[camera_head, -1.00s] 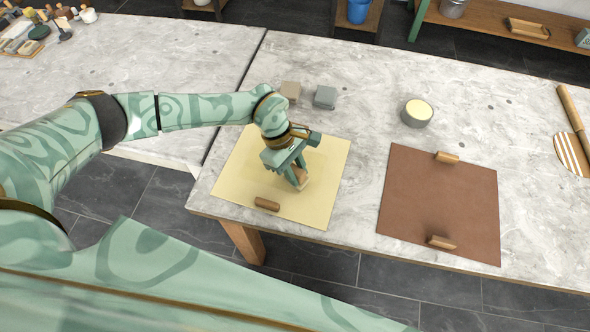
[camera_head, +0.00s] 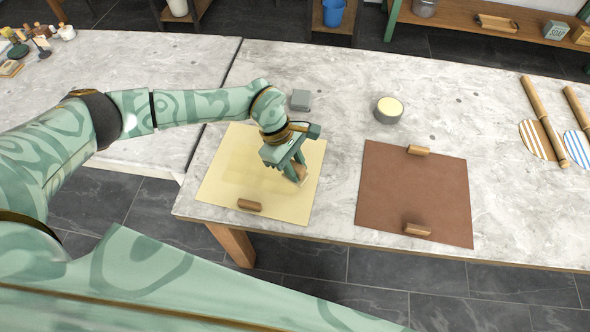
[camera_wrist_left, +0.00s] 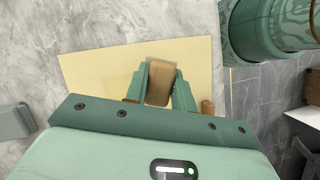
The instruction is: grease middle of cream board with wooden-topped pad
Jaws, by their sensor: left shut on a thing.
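The cream board (camera_head: 215,183) lies flat on the near left part of the stone-topped table, with a faint, slightly darker patch left of my gripper. My left gripper (camera_head: 297,176) points down over the board's right part. It is shut on the wooden-topped pad (camera_head: 303,174). In the left wrist view the pad's brown wooden top (camera_wrist_left: 159,82) sits between the fingers, over the cream board (camera_wrist_left: 95,68). The pad's underside is hidden, so I cannot tell whether it touches the board. My right gripper is not in view.
A small wooden block (camera_head: 249,205) lies on the board's near edge. A brown board (camera_head: 410,190) with wooden blocks on its far and near edges lies to the right. A round tin with pale yellow contents (camera_head: 389,108) and a grey block (camera_head: 300,100) stand behind.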

